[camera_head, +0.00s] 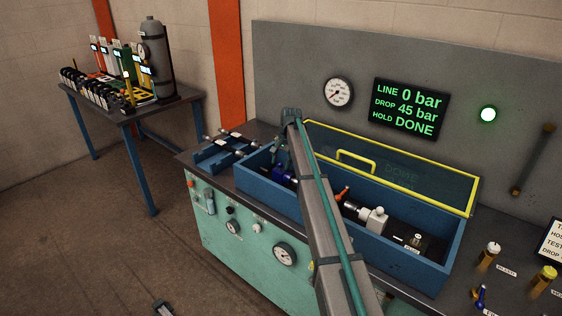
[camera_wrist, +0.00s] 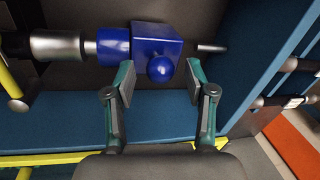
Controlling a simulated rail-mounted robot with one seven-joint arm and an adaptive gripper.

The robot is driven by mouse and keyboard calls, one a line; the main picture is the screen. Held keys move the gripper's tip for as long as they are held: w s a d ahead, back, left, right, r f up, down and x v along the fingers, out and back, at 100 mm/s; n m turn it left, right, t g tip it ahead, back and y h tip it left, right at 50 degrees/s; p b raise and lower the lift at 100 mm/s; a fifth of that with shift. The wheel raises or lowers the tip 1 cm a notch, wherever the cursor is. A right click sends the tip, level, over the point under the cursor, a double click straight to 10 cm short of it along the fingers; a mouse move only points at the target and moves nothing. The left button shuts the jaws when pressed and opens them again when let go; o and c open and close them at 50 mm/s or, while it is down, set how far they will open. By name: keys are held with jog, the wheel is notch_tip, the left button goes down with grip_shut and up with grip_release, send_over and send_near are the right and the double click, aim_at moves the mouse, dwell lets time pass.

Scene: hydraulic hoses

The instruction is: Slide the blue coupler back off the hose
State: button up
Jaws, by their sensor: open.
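The blue coupler (camera_wrist: 150,44) shows at the top of the wrist view, a square block with a round collar on its left and a ball knob on the near side. In the head view the coupler (camera_head: 281,173) sits in the blue test trough, partly hidden by my arm. My gripper (camera_wrist: 160,76) is open, its fingertips just below the block with the ball knob between them. I cannot tell whether they touch it.
The trough (camera_head: 238,184) has a raised yellow-framed lid (camera_head: 400,163) behind it. The wall display (camera_head: 408,108) reads LINE 0 bar, DROP 45 bar, HOLD DONE. A green lamp (camera_head: 488,114) is lit. A blue rack (camera_head: 222,150) stands left.

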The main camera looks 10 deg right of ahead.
jog(key=shift+f, duration=0.15)
grip_shut()
dwell(0.4)
jog(key=w+a, duration=0.2)
jog(key=w, duration=0.1)
jog(key=shift+a+b, duration=0.3)
jog(key=shift+b, duration=0.05)
grip_release()
jog(key=shift+w+a, duration=0.1)
